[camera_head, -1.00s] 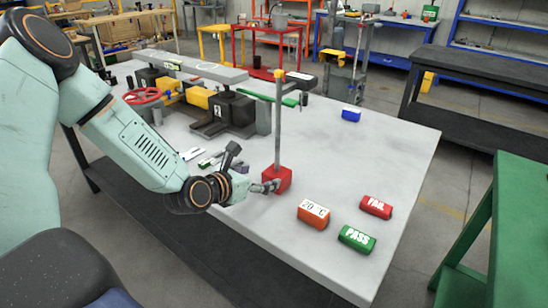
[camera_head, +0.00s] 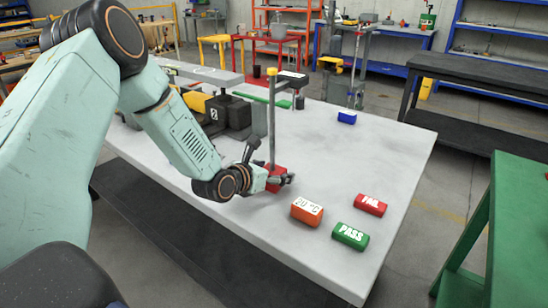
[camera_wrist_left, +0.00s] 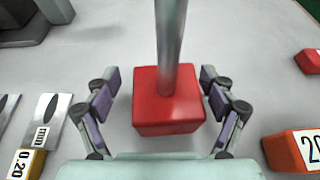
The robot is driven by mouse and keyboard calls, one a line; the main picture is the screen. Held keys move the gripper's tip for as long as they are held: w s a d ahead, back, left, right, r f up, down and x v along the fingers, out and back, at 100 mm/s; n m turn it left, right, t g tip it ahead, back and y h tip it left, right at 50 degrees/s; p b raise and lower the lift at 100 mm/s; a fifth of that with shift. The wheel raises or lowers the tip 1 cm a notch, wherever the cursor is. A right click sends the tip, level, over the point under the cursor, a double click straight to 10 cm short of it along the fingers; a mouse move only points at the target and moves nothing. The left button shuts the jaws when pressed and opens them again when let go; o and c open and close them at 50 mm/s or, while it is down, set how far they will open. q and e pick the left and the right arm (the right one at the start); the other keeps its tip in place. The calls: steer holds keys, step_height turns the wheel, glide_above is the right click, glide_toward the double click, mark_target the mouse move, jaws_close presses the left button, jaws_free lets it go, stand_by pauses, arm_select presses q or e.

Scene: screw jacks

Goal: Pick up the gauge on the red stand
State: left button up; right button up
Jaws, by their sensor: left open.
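The red stand (camera_head: 276,172) is a red block on the pale table with an upright grey post (camera_head: 272,125) and a yellow cap (camera_head: 272,72). A green bar (camera_head: 256,99) crosses near the post's upper part, with a small dark cylinder (camera_head: 299,102) to its right. I cannot tell which part is the gauge. My left gripper (camera_head: 277,180) is low at the stand's base and partly hides it. In the left wrist view my open fingers (camera_wrist_left: 159,80) lie either side of the red block (camera_wrist_left: 167,108), with gaps on both sides. My right gripper is out of view.
An orange "20 °C" block (camera_head: 307,212), a green PASS block (camera_head: 350,236) and a red FAIL block (camera_head: 370,205) lie right of the stand. A blue block (camera_head: 347,117) lies farther back. Dark machinery (camera_head: 228,112) stands behind my arm. The table's right side is mostly clear.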

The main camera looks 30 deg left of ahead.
arm_select(q)
steer(key=shift+a+f, duration=0.1)
steer(key=shift+a, duration=0.05)
steer(key=shift+w+d+r, duration=0.1)
steer(key=shift+d+r, duration=0.15)
steer(key=shift+d, duration=0.3)
steer(key=c, duration=0.4)
steer(key=shift+a+f, duration=0.15)
steer(key=shift+a, duration=0.2)
steer(key=c, duration=0.4)
steer(key=shift+d, duration=0.15)
steer(key=c, duration=0.5)
jaws_close()
steer(key=shift+w+r, duration=0.15)
steer(key=shift+r, duration=0.1)
